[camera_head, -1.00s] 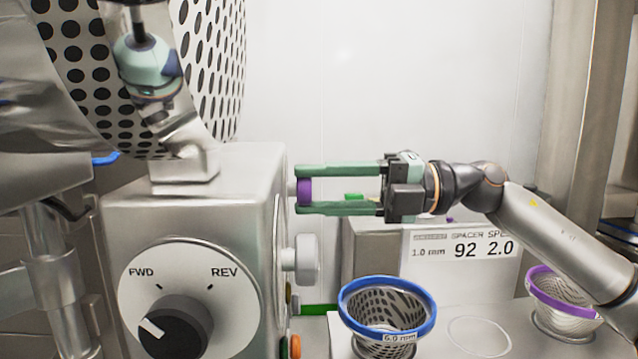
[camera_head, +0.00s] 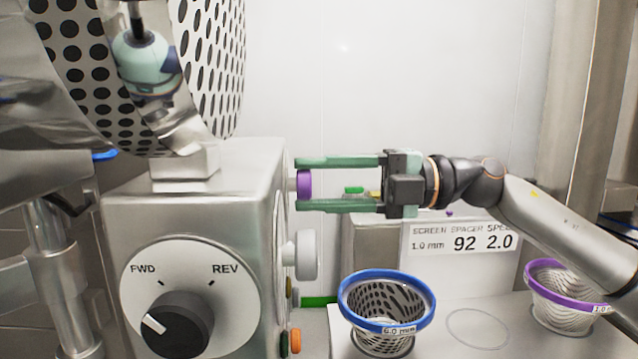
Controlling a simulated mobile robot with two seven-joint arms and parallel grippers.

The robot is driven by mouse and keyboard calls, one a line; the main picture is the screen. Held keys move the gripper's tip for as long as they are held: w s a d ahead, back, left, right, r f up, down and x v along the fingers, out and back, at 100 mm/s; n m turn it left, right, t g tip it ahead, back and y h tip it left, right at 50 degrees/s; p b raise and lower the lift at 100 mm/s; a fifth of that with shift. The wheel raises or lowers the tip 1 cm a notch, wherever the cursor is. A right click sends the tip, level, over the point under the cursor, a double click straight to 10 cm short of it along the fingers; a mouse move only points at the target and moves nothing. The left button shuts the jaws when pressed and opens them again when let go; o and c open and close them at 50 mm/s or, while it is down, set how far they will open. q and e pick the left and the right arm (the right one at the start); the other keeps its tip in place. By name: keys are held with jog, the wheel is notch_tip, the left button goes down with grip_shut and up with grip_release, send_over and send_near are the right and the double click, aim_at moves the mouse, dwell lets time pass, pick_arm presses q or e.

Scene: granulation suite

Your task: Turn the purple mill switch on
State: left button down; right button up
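The purple switch (camera_head: 304,185) is a short round knob on the right side face of the steel mill housing (camera_head: 235,205). My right gripper (camera_head: 300,184) comes in from the right with its two green fingers spread, one above and one below the purple knob. The knob sits between the fingertips. Small gaps seem to show between the fingers and the knob, so the fingers look open around it rather than clamped. The knob's face toward the housing is partly hidden. My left gripper is not clearly in view.
A black FWD/REV dial (camera_head: 178,325) is on the housing front. A pale knob (camera_head: 303,254) and an orange button (camera_head: 295,341) sit below the purple switch. A blue-rimmed screen basket (camera_head: 387,276), a purple-rimmed basket (camera_head: 568,304) and a label sign (camera_head: 460,243) stand at right.

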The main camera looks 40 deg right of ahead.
jog(key=o, duration=0.4)
pick_arm(q)
notch_tip(320, 180, down, 6)
jog(key=f+b, duration=0.1)
jog(key=b, duration=0.8)
jog(key=w+r+t, duration=0.2)
jog(key=w+r, duration=0.1)
jog(key=r, duration=0.2)
jog(key=shift+w+a+r+m+t, duration=0.3)
jog(key=shift+a+t, duration=0.1)
pick_arm(e)
jog(key=v, duration=1.2)
jog(key=shift+d, duration=0.3)
pick_arm(q)
jog(key=shift+s, duration=0.1)
pick_arm(e)
jog(key=shift+s, duration=0.1)
